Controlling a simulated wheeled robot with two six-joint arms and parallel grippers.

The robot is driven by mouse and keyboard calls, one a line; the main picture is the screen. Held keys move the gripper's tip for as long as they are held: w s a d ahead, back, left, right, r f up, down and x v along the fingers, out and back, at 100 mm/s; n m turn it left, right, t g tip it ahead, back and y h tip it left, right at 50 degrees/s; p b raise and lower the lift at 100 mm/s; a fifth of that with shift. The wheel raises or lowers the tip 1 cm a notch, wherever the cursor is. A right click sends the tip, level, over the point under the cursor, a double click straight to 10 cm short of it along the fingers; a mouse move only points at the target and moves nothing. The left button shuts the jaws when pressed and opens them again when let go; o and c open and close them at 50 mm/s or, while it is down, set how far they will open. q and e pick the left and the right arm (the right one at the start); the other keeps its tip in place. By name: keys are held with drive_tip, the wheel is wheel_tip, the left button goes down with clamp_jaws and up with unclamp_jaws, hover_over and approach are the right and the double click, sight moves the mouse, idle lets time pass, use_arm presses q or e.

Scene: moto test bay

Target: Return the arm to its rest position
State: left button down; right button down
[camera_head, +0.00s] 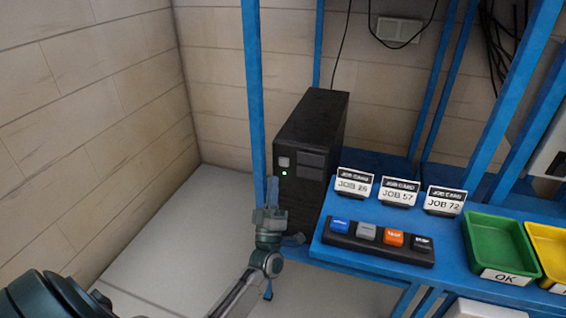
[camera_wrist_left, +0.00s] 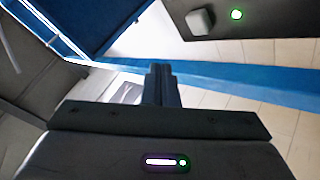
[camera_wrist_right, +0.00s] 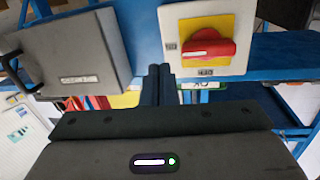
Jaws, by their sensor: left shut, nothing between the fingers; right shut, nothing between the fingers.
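My left gripper (camera_head: 272,190) is shut and empty in the head view, in front of the black computer tower (camera_head: 311,140) and beside the blue frame post. In the left wrist view its fingers (camera_wrist_left: 161,84) are together, with part of a dark panel with a square grey button and a lit green light (camera_wrist_left: 236,14) beyond them. My right gripper does not show in the head view. In the right wrist view its fingers (camera_wrist_right: 160,84) are together and empty, pointing toward a red rotary switch (camera_wrist_right: 207,50) on a yellow plate and a grey box (camera_wrist_right: 75,50).
A blue bench (camera_head: 330,256) carries a strip of several coloured buttons (camera_head: 378,243), job cards (camera_head: 398,192), a green OK tray (camera_head: 497,249) and a yellow tray (camera_head: 550,250). A blue post (camera_head: 255,90) stands close to my left gripper. Open floor (camera_head: 180,230) lies to the left.

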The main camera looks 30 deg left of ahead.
idle(0.7)
